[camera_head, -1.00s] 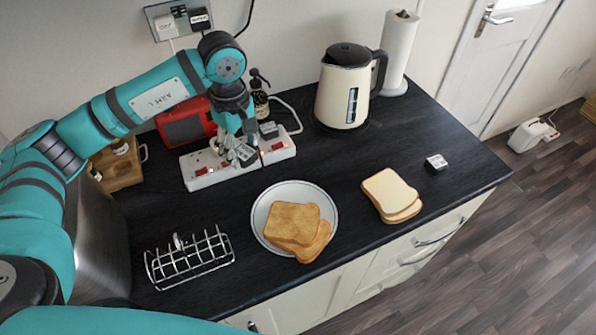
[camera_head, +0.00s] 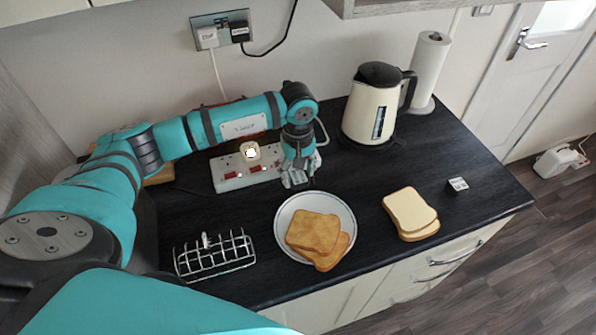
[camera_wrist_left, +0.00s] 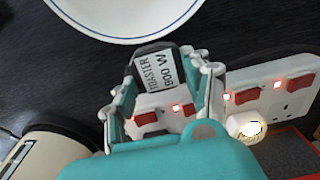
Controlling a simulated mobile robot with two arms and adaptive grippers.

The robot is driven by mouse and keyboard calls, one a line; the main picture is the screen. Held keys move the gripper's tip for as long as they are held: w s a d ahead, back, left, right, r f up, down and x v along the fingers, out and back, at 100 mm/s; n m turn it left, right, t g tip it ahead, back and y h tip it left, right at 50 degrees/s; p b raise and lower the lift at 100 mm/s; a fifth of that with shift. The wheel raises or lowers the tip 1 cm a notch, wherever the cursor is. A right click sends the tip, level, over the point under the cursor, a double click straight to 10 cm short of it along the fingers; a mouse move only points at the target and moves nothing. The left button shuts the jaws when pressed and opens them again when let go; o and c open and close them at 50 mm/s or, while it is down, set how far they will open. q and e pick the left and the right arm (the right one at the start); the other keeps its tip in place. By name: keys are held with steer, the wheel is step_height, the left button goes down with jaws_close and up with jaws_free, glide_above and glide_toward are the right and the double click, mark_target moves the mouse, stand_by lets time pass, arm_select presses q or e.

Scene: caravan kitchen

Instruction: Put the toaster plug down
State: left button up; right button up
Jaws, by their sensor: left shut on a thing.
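The toaster plug (camera_wrist_left: 155,72) is a dark plug with a white label reading TOASTER 900 W. My left gripper (camera_head: 297,180) is shut on it; in the left wrist view the fingers lie on both sides of it. In the head view the gripper hides most of the plug. It is just right of the white power strip (camera_head: 228,185), between the strip and the plate. I cannot tell whether the plug touches the counter. My right gripper is not in view.
A plate (camera_head: 281,226) with toast is in front of the gripper. A kettle (camera_head: 368,112) stands behind right, a toast rack (camera_head: 214,257) front left. A round pale plug (camera_head: 250,151) sits in the strip. Sliced bread (camera_head: 410,212) and a small labelled block (camera_head: 457,185) lie right, with bare counter between.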

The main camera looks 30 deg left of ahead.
mark_target(298, 175)
arm_select(q)
steer(key=shift+f, duration=0.75)
steer(key=o, duration=1.1)
steer(key=shift+o, duration=0.2)
steer(key=shift+r, duration=0.3)
step_height(298, 175, up, 12)
steer(key=b, duration=0.4)
steer(key=shift+f, duration=0.15)
